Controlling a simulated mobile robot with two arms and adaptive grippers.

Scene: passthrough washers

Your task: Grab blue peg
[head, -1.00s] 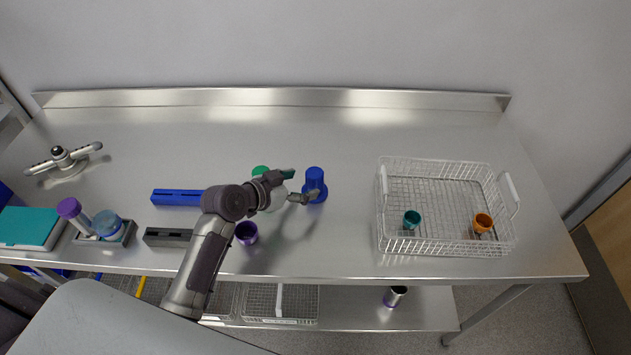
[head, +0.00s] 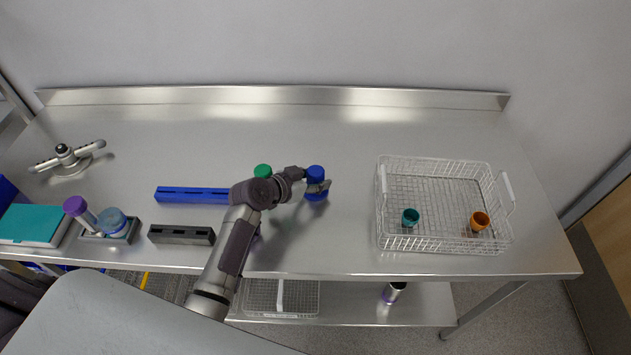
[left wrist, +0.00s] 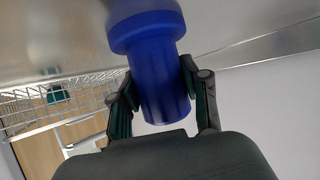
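The blue peg (head: 315,173) stands upright on the steel table, with a round barrel on a wider base. My left gripper (head: 318,187) is at the peg, low on its barrel. In the left wrist view, the peg (left wrist: 160,75) is between the two fingers (left wrist: 160,88), one on each side and very close to it. I cannot tell whether both fingers press on it. My right gripper is not in view.
A white wire basket (head: 447,248) to the right holds a teal cup (head: 410,217) and an orange cup (head: 479,221). A green piece (head: 262,171) is beside my left arm. A blue slotted block (head: 190,195) and a grey block (head: 181,235) lie left.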

